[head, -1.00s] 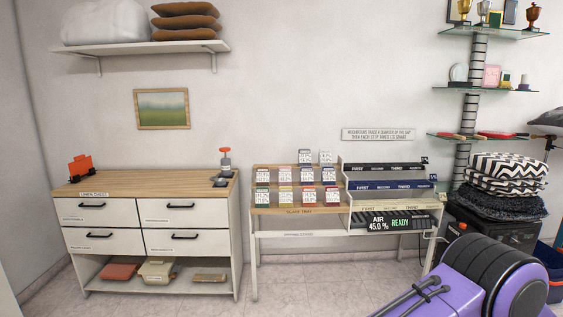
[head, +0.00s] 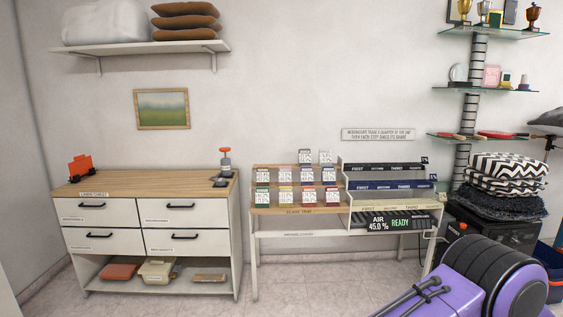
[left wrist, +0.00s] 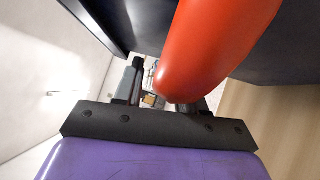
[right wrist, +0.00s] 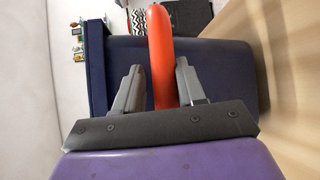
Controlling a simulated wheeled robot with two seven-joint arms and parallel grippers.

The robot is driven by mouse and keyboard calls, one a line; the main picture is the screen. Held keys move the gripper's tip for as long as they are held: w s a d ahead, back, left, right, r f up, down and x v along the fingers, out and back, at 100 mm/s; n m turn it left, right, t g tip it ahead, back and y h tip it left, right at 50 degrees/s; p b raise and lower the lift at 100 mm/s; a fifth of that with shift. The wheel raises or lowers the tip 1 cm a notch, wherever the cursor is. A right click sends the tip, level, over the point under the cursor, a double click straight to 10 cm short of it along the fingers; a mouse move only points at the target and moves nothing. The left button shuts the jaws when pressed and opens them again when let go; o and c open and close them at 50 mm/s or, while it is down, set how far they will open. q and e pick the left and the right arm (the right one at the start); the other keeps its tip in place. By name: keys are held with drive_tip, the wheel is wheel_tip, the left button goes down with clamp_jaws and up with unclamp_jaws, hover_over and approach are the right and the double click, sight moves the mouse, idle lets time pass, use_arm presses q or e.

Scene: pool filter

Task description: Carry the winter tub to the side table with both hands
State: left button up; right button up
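The winter tub shows only in part: dark navy walls in the right wrist view (right wrist: 225,70) and dark panels in the left wrist view (left wrist: 275,55). An orange-red handle (right wrist: 159,60) runs between the separated fingers of my right gripper (right wrist: 158,88), with a narrow gap on each side. In the left wrist view another orange-red handle part (left wrist: 215,45) comes close to the camera. It partly covers the right finger of my left gripper (left wrist: 167,92), whose fingers stand apart. Neither gripper nor the tub is clearly seen in the head view. I cannot identify the side table.
A pale wood surface (right wrist: 300,40) lies beside the tub. In the head view, a drawer chest (head: 100,240) and a tiered stand (head: 300,211) line the wall. Folded cushions (head: 505,170) and glass shelves (head: 490,135) are at the right. Tiled floor (head: 330,285) shows in front.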

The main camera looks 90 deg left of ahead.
use_arm(q)
drive_tip(key=shift+f, duration=0.1)
use_arm(e)
drive_tip(key=shift+r, duration=0.1)
drive_tip(key=shift+f, duration=0.3)
idle(0.5)
use_arm(q)
drive_tip(key=shift+f, duration=0.3)
idle(0.4)
use_arm(e)
drive_tip(key=shift+f, duration=0.3)
idle(0.5)
use_arm(q)
drive_tip(key=shift+f, duration=0.35)
idle(0.4)
use_arm(e)
drive_tip(key=shift+f, duration=0.3)
idle(0.5)
use_arm(q)
drive_tip(key=shift+o, duration=0.8)
use_arm(e)
drive_tip(key=shift+o, duration=0.8)
drive_tip(key=shift+f, duration=0.1)
